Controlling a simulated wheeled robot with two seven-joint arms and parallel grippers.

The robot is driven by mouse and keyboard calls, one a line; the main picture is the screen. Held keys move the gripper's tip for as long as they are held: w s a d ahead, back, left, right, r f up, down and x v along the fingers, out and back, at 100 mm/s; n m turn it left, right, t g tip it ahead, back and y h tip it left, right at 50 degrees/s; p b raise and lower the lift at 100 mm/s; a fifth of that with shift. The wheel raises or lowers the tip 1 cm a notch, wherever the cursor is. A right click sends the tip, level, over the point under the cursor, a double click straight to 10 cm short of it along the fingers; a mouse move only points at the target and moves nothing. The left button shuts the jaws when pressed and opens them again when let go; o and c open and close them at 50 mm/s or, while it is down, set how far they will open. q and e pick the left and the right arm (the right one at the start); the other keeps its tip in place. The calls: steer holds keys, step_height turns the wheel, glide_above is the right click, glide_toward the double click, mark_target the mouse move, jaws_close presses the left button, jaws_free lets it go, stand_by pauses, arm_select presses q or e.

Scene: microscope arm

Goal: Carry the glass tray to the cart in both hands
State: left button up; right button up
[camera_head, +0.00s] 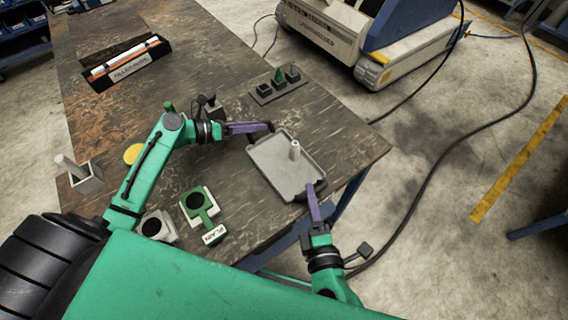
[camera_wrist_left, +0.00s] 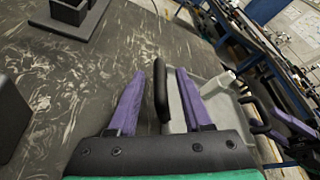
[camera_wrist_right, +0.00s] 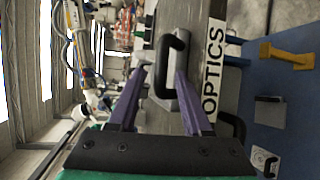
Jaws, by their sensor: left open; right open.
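The grey tray (camera_head: 272,178) lies on the near right part of the worktable, with a pale upright cylinder (camera_head: 294,150) on it. It has a dark handle at each of two opposite ends. My left gripper (camera_head: 268,127) is open at the far handle; in the left wrist view this handle (camera_wrist_left: 161,92) stands between its fingers. My right gripper (camera_head: 314,187) is open at the near handle; in the right wrist view that handle (camera_wrist_right: 178,42) shows between and beyond its fingertips. I cannot tell whether the fingers touch the handles. I cannot pick out the cart for sure.
The worktable (camera_head: 225,75) also bears a block of small fixtures (camera_head: 277,86), a filler rod box (camera_head: 125,63), a green piece labelled PLAIN (camera_head: 203,210) and a cup holder (camera_head: 86,178). A beige and blue machine (camera_head: 345,35) stands beyond. Cables cross the floor.

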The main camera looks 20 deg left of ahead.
arm_select(q)
steer(key=v, duration=1)
steer(key=shift+s+f, duration=0.1)
steer(key=shift+s+a, duration=0.15)
steer(key=shift+a, duration=0.1)
steer(key=shift+r, duration=0.2)
steer(key=shift+f, duration=0.1)
arm_select(e)
steer(key=v, duration=1.2)
steer(key=shift+s, duration=0.1)
